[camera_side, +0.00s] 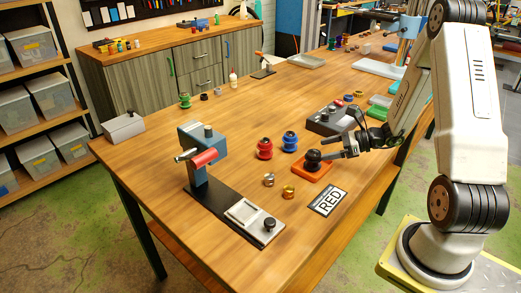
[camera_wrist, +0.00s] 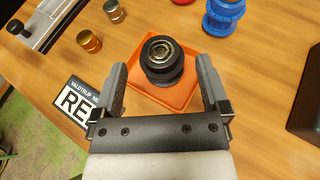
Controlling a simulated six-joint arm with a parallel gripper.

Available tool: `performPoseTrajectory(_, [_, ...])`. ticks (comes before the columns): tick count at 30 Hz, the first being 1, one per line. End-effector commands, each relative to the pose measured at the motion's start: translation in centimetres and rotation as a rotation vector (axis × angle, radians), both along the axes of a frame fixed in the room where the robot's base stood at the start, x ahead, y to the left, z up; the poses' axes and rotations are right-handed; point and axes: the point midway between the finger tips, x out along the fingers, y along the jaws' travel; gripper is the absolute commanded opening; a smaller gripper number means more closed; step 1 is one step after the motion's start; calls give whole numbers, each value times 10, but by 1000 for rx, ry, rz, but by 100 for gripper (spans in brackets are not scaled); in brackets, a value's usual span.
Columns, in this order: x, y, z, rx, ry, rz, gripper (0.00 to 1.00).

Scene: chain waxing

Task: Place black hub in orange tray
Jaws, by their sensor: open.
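The black hub (camera_side: 313,160) stands upright in the orange tray (camera_side: 325,173), which lies flat on the wooden table. In the wrist view the hub (camera_wrist: 162,60) rests inside the tray (camera_wrist: 135,82), with a gold-coloured ring showing at its top. My gripper (camera_side: 334,149) is open beside the hub on its right in the side view. In the wrist view my gripper's fingers (camera_wrist: 161,72) are spread, one to each side of the hub, with gaps between. The hub's base is partly hidden by its own upper flange.
Red (camera_side: 265,148) and blue (camera_side: 290,141) hubs stand behind the tray. A dark grey box (camera_side: 330,120) stands behind my gripper. A blue stand (camera_side: 193,150) is at left.

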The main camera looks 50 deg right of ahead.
Motion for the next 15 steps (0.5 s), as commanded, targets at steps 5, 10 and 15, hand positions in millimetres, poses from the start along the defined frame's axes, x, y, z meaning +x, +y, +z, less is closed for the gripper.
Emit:
performPoseTrajectory(5, [-10, -6, 5, 1, 1, 0, 95])
performPoseTrajectory(10, [-12, -7, 5, 1, 1, 1, 95])
performPoseTrajectory(15, [-12, -7, 5, 1, 1, 1, 95])
